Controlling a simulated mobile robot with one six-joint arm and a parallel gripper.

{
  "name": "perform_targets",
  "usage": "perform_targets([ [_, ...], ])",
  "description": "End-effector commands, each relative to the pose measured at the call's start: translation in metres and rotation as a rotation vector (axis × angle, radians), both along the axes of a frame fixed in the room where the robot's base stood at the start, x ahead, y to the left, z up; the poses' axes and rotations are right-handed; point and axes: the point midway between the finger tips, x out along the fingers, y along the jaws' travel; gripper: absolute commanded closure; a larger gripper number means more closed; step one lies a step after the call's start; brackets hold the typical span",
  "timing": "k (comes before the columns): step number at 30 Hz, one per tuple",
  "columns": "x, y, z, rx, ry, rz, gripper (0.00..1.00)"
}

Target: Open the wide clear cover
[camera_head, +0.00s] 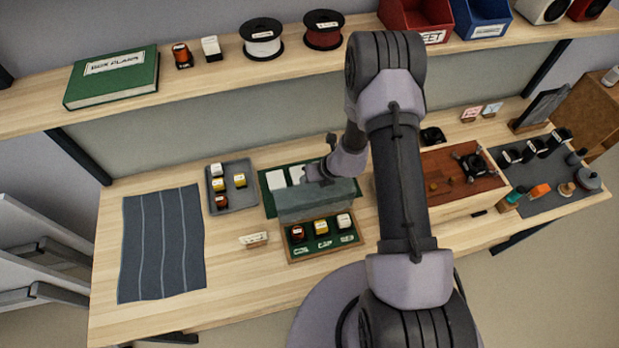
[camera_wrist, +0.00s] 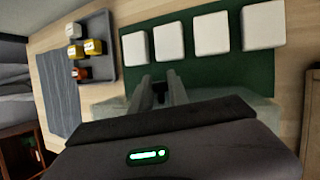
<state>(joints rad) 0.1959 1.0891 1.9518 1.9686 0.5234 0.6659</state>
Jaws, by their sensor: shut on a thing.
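The wide clear cover (camera_head: 318,203) is a see-through grey-green panel over the middle of the workbench. It stands between a green board (camera_head: 266,196) with white blocks and a green tray (camera_head: 327,249) in front. My gripper (camera_head: 318,172) is at the cover's upper edge, shut on it. In the wrist view, my gripper's fingers (camera_wrist: 162,86) are close together, and pale strips of the cover (camera_wrist: 108,108) show to either side. The exact grip point and the cover's hinge are hidden.
The front tray holds several small labelled parts. A grey tray (camera_head: 232,205) with small parts and a striped dark mat (camera_head: 162,245) lie left. A small label card (camera_head: 254,239) stands near the front. A wooden-topped box (camera_head: 455,186) stands right. A shelf (camera_head: 215,83) runs behind.

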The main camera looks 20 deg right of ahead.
Motion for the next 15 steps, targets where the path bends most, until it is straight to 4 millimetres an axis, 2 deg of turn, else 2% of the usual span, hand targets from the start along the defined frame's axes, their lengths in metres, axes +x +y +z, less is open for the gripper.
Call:
perform_targets([
  [4, -0.0044, -0.0005, -0.0039, -0.003, 0.01, 0.002, 1.0],
  [5, -0.0045, -0.0005, -0.0039, -0.003, 0.01, 0.002, 0.77],
  [8, -0.0043, -0.0003, -0.0038, -0.002, 0.01, 0.002, 0.59],
  [15, -0.0026, -0.0003, -0.0017, -0.002, 0.006, 0.001, 0.59],
])
